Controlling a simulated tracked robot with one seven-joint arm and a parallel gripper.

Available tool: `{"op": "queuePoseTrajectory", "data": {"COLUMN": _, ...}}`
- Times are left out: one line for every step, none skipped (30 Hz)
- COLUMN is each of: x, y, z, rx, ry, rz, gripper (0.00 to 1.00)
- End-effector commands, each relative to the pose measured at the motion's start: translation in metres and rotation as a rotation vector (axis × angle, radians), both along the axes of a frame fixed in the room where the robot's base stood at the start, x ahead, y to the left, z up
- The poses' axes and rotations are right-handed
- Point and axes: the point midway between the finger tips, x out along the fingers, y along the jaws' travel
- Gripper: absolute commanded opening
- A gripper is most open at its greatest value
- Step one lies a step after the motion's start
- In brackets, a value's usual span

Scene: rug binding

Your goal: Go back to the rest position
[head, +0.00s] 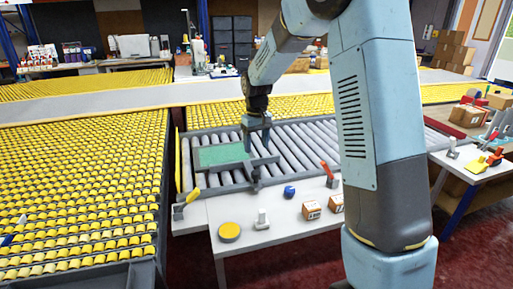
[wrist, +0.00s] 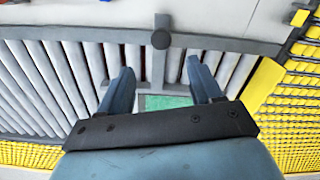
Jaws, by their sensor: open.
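My gripper (head: 257,146) hangs pointing down over the grey roller conveyor (head: 305,150) in the head view. In the wrist view its two blue fingers (wrist: 158,70) are spread apart with nothing between them. Part of the green panel (wrist: 165,102) also shows between the fingers in the wrist view. The gap between the fingertips and the rollers cannot be told exactly.
A white table (head: 285,232) in front holds a yellow disc (head: 229,231), a blue item (head: 290,191), small boxes (head: 311,210) and a red-handled clamp (head: 328,173). Yellow roller beds (head: 75,190) lie at the left. A grey frame bar (wrist: 225,43) crosses the wrist view.

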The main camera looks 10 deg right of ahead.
Motion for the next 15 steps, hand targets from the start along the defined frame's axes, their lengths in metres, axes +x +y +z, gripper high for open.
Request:
{"op": "queuePoseTrajectory", "data": {"x": 0.000, "y": 0.000, "z": 0.000, "rx": 0.000, "ry": 0.000, "rz": 0.000, "gripper": 0.65}}
{"op": "queuePoseTrajectory", "data": {"x": 0.000, "y": 0.000, "z": 0.000, "rx": 0.000, "ry": 0.000, "rz": 0.000, "gripper": 0.65}}
{"op": "queuePoseTrajectory", "data": {"x": 0.000, "y": 0.000, "z": 0.000, "rx": 0.000, "ry": 0.000, "rz": 0.000, "gripper": 0.65}}
{"op": "queuePoseTrajectory", "data": {"x": 0.000, "y": 0.000, "z": 0.000, "rx": 0.000, "ry": 0.000, "rz": 0.000, "gripper": 0.65}}
{"op": "queuePoseTrajectory", "data": {"x": 0.000, "y": 0.000, "z": 0.000, "rx": 0.000, "ry": 0.000, "rz": 0.000, "gripper": 0.65}}
{"op": "queuePoseTrajectory", "data": {"x": 0.000, "y": 0.000, "z": 0.000, "rx": 0.000, "ry": -0.001, "rz": 0.000, "gripper": 0.65}}
{"op": "queuePoseTrajectory", "data": {"x": -0.001, "y": 0.000, "z": 0.001, "rx": 0.000, "ry": -0.002, "rz": -0.001, "gripper": 0.65}}
{"op": "queuePoseTrajectory", "data": {"x": -0.002, "y": -0.001, "z": 0.003, "rx": 0.001, "ry": -0.004, "rz": -0.002, "gripper": 0.65}}
{"op": "queuePoseTrajectory", "data": {"x": -0.004, "y": -0.002, "z": 0.007, "rx": 0.000, "ry": -0.009, "rz": -0.005, "gripper": 0.65}}
{"op": "queuePoseTrajectory", "data": {"x": -0.006, "y": -0.003, "z": 0.010, "rx": 0.000, "ry": -0.014, "rz": -0.008, "gripper": 0.65}}
{"op": "queuePoseTrajectory", "data": {"x": -0.009, "y": -0.005, "z": 0.015, "rx": 0.000, "ry": -0.019, "rz": -0.012, "gripper": 0.65}}
{"op": "queuePoseTrajectory", "data": {"x": -0.014, "y": -0.007, "z": 0.022, "rx": 0.000, "ry": -0.028, "rz": -0.018, "gripper": 0.65}}
{"op": "queuePoseTrajectory", "data": {"x": -0.018, "y": -0.010, "z": 0.028, "rx": 0.001, "ry": -0.036, "rz": -0.024, "gripper": 0.65}}
{"op": "queuePoseTrajectory", "data": {"x": -0.023, "y": -0.012, "z": 0.035, "rx": 0.001, "ry": -0.045, "rz": -0.030, "gripper": 0.65}}
{"op": "queuePoseTrajectory", "data": {"x": -0.031, "y": -0.015, "z": 0.044, "rx": 0.000, "ry": -0.057, "rz": -0.039, "gripper": 0.65}}
